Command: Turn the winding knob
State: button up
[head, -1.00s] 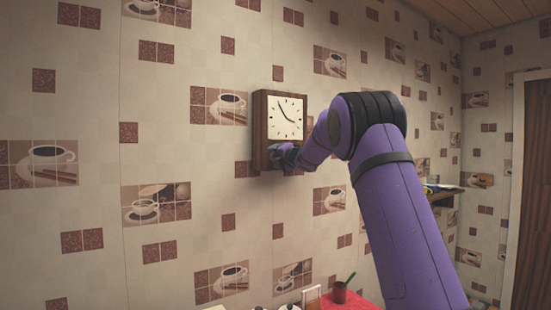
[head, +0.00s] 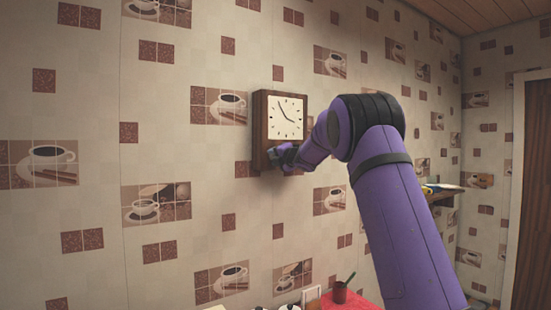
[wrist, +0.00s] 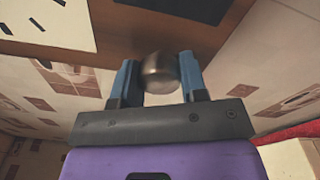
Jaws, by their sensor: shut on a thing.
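A wooden wall clock (head: 261,118) with a white square face hangs on the tiled wall in the head view. My gripper (head: 281,156) is at the lower part of the clock, below the face. In the wrist view, the round metal winding knob (wrist: 160,73) sits between the two blue fingers of my gripper (wrist: 160,80), which are shut on it. The clock's wooden case (wrist: 165,28) is right behind the knob. In the head view the knob is hidden by my gripper.
The wall around the clock is clear.

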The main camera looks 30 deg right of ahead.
jog(key=m, duration=0.3)
jog(key=shift+m, duration=0.4)
jog(key=m, duration=0.4)
jog(key=shift+m, duration=0.4)
jog(key=m, duration=0.4)
jog(key=shift+m+t+h, duration=0.3)
jog(key=shift+m, duration=2.3)
jog(key=o, duration=0.9)
